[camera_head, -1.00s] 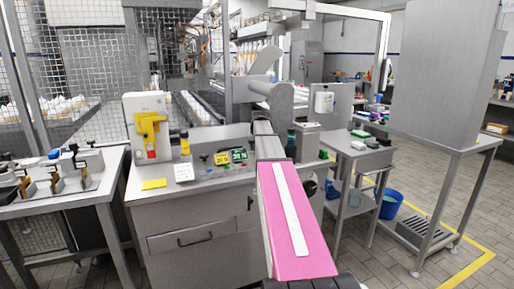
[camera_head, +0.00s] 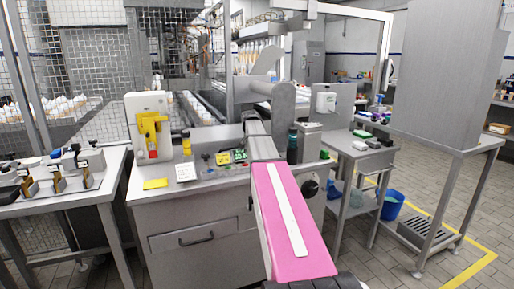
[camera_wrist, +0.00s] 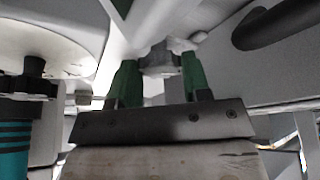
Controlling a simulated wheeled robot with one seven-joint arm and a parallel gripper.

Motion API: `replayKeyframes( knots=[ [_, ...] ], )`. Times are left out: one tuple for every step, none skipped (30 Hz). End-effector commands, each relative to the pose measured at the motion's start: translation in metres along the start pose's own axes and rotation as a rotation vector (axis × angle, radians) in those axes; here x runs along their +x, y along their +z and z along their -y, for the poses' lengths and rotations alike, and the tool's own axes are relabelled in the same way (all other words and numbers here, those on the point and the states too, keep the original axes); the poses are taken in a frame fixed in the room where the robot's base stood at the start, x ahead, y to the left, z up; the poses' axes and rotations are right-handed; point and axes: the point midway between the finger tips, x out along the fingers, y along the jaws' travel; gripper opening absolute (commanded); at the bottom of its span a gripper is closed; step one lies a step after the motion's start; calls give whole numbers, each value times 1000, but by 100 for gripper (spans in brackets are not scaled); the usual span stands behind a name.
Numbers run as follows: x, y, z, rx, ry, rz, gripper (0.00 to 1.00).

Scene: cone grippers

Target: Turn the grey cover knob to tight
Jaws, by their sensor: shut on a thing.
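In the wrist view, a grey lobed knob (camera_wrist: 160,58) sits between the green fingers of my gripper (camera_wrist: 159,75). The fingers are shut on it, one on each side. It appears to be the cover knob. Its lower part is partly hidden by the fingers, and I cannot read any tight mark. In the head view, my pink and grey arm reaches to the grey machine bench (camera_head: 205,215). The knob and fingers cannot be made out there.
In the wrist view, a black star knob (camera_wrist: 28,84) stands at left above a teal striped part (camera_wrist: 14,145). A dark handle (camera_wrist: 275,24) is at upper right.

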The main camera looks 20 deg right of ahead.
Motion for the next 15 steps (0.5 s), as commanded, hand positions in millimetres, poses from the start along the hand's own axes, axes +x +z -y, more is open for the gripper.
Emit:
replayKeyframes(
  knots=[
    [0,0,0,4,2,0,20],
    [0,0,0,7,3,0,20],
    [0,0,0,9,4,0,20],
    [0,0,0,10,4,0,20],
    [0,0,0,11,4,0,20],
    [0,0,0,11,4,0,20],
    [0,0,0,11,5,1,20],
    [0,0,0,11,4,1,20],
    [0,0,0,11,4,1,20],
    [0,0,0,11,4,1,20],
    [0,0,0,11,4,1,20],
    [0,0,0,11,4,1,20],
    [0,0,0,11,4,1,20],
    [0,0,0,10,4,1,20],
    [0,0,0,10,4,1,57]
  ],
)
